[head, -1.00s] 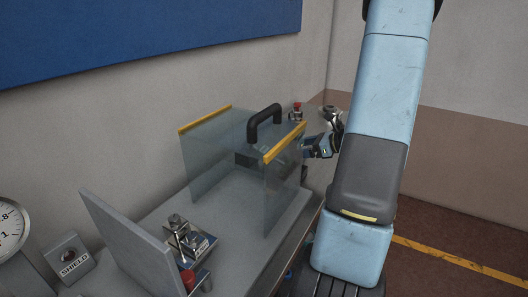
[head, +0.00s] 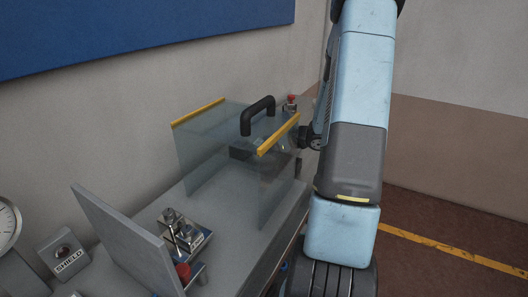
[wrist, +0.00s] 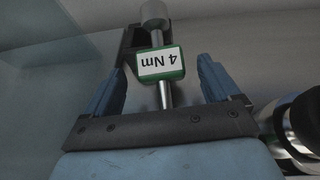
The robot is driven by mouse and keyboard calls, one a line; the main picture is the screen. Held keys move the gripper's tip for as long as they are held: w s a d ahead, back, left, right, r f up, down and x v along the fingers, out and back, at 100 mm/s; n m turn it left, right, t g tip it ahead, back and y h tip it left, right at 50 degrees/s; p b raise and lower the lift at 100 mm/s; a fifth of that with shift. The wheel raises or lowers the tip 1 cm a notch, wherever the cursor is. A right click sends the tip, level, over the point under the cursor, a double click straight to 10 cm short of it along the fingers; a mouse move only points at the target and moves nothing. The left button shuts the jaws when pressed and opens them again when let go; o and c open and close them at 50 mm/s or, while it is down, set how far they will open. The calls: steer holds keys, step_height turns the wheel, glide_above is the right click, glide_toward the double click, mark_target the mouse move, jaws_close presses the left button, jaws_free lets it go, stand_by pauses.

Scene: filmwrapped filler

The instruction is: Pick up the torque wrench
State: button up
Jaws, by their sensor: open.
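The torque wrench (wrist: 165,96) shows in the wrist view with a grey round end, a thin metal shaft and a green-framed white tag reading "4 Nm", upside down. It lies between the two blue fingers of my gripper (wrist: 161,66), which is open, with gaps on both sides. A black bracket-like part is behind it. In the head view my gripper is mostly hidden by my arm and blurred behind the clear shield (head: 215,150); the wrench cannot be made out there.
The shield has yellow edges and a black handle (head: 257,112), close beside my arm. A metal fixture (head: 183,233), a grey upright plate (head: 125,235) and a box marked SHIELD (head: 63,252) stand nearer on the bench. A shiny cylinder (wrist: 304,122) is right of my gripper.

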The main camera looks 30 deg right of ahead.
steer(key=shift+x, duration=1.2)
steer(key=shift+c, duration=0.3)
steer(key=c, duration=1.3)
